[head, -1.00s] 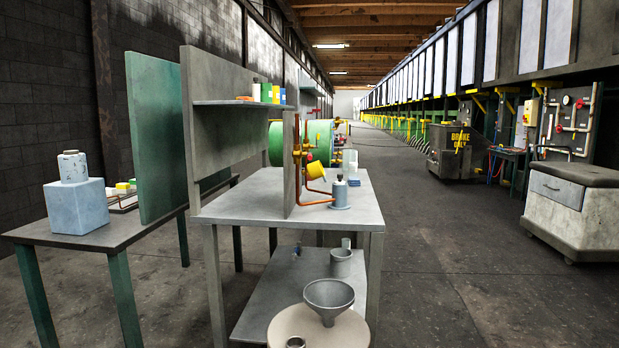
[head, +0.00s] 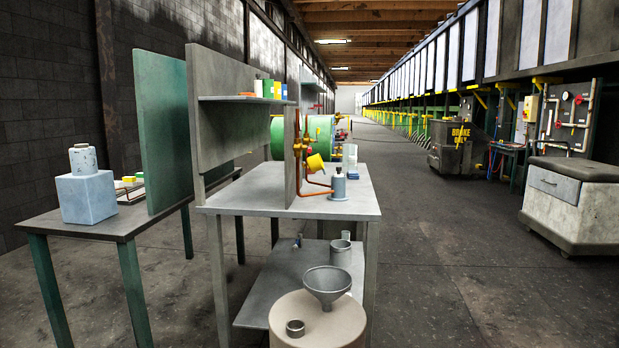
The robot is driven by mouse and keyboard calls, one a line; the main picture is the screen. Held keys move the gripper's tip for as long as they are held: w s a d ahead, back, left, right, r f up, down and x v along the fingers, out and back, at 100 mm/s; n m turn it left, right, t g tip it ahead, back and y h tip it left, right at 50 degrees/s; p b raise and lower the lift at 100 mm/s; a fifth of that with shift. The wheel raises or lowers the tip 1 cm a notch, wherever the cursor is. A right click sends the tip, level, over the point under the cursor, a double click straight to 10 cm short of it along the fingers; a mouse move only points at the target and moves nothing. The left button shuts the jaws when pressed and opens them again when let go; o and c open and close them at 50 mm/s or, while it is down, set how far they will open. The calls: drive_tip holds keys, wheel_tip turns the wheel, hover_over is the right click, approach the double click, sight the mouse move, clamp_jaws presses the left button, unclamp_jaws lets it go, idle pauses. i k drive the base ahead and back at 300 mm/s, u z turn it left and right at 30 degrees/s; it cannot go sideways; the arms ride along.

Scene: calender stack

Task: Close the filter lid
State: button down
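My gripper is not in view. No part is clearly recognisable as the filter lid. On the grey workbench (head: 270,205), a small blue-grey canister (head: 338,187) stands upright on a round base, beside copper-coloured piping (head: 297,150). A yellow cup-shaped part (head: 316,162) sits tilted on that piping, above and left of the canister. Whether either belongs to the filter is too small to tell.
A beige drum (head: 335,328) with a grey funnel (head: 328,282) stands at the workbench's near end. A dark table (head: 115,226) with a blue box (head: 86,200) is at left. A grey cabinet (head: 575,205) stands at right. The aisle floor (head: 450,250) between is open.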

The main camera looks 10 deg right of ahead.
sight(315, 164)
drive_tip(key=k, duration=1.15)
drive_tip(key=u, duration=0.4)
drive_tip(key=i, duration=0.7)
drive_tip(key=u, duration=0.65)
drive_tip(key=i, duration=0.95)
drive_tip(key=z, duration=0.45)
drive_tip(key=i, duration=0.55)
drive_tip(key=z, duration=0.6)
